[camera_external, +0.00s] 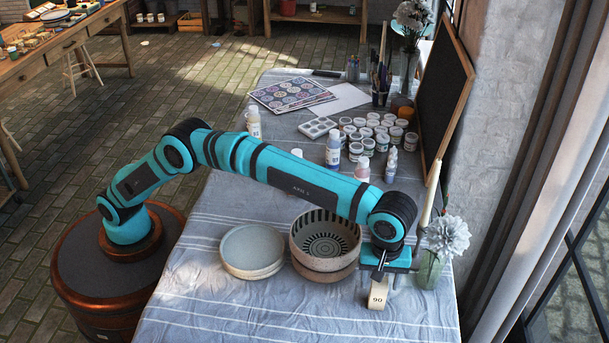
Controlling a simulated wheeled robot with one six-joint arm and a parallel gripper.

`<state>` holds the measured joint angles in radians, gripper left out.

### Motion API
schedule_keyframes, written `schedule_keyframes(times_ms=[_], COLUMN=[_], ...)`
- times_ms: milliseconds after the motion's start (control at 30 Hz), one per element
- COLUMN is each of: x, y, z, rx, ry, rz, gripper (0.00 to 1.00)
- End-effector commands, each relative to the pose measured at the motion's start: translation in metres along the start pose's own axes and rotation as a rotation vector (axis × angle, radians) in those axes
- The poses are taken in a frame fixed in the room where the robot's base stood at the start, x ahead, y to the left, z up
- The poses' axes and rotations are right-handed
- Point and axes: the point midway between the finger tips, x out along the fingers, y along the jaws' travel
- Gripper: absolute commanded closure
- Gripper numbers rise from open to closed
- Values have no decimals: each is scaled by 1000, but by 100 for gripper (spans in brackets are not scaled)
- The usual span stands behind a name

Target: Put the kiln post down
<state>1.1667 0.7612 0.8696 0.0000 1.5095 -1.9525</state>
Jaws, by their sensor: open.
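The kiln post (376,301) is a small pale block marked "90". It appears to stand upright on the cloth near the right front of the table. My gripper (378,274) is directly above the post, pointing down, with its jaws open. The fingertips are small and partly hidden by the gripper body. I cannot tell whether they still flank or touch the top of the post.
A striped bowl (325,222) stands on a clay-coloured dish left of the gripper, beside stacked plates (252,248). A glass vase with a white flower (430,268) and a candle (430,195) stand close on the right. The front cloth (270,315) is clear.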

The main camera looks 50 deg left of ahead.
Motion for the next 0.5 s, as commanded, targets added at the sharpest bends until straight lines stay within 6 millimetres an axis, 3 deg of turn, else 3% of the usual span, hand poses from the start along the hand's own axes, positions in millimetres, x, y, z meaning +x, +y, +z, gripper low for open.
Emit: schedule_keyframes(times_ms=[300, 500], x=[-62, -89], y=[1, 1], z=[0, 0], rx=[0, 0], ry=[-1, 0], rz=[2, 1], gripper=[42, 42])
